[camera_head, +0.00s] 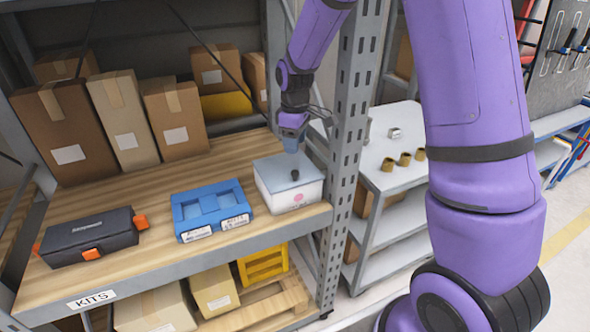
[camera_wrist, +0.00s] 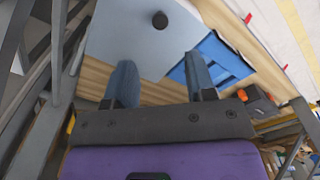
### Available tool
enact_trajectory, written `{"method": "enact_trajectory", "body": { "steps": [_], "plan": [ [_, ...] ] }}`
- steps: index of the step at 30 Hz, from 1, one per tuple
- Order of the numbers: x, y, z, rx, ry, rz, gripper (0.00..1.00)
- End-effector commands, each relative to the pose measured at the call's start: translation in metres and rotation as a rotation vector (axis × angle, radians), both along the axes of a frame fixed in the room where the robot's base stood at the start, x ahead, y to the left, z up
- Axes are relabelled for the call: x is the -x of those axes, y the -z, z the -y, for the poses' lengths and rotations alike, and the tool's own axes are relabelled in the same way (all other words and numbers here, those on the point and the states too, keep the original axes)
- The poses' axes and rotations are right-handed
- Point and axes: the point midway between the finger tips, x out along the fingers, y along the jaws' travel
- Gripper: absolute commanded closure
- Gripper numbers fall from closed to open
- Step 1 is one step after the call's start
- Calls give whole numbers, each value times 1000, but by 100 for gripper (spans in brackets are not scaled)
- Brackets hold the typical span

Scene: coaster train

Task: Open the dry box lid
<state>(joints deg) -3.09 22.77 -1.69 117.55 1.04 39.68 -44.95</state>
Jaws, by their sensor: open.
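The dry box (camera_head: 295,198) is a white box with a pink round mark on its front, at the right end of the wooden shelf. Its flat grey-blue lid (camera_head: 275,166) lies on top and has a small dark knob (camera_head: 295,174). In the wrist view the lid (camera_wrist: 115,35) fills the upper middle, with the knob (camera_wrist: 159,20) near the top edge. My gripper (camera_head: 292,148) is over the back part of the lid, behind the knob. In the wrist view its two fingers (camera_wrist: 160,63) are apart with nothing between them, and the knob lies beyond their tips.
A blue tray (camera_head: 211,205) sits just left of the box, and a black case with orange latches (camera_head: 90,235) lies farther left. Cardboard boxes (camera_head: 120,115) stand behind. A perforated metal post (camera_head: 350,130) rises close to the right. Bare wood lies between case and tray.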

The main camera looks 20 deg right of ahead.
Motion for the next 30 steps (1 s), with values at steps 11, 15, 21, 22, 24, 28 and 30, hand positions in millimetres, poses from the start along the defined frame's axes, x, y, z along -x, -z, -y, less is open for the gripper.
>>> {"method": "enact_trajectory", "body": {
  "steps": [11, 15, 21, 22, 24, 28, 30],
  "plan": [
    [1, 65, 0, 1, 1, -4, 50],
    [1, 83, 0, 1, 1, -4, 50],
    [1, 95, 0, 1, 1, -1, 50],
    [1, 96, 0, 1, 0, -1, 50],
    [1, 96, 0, 1, 1, -1, 50],
    [1, 96, 0, 1, 1, -1, 50],
    [1, 96, 0, 1, 1, -1, 52]
  ]
}}
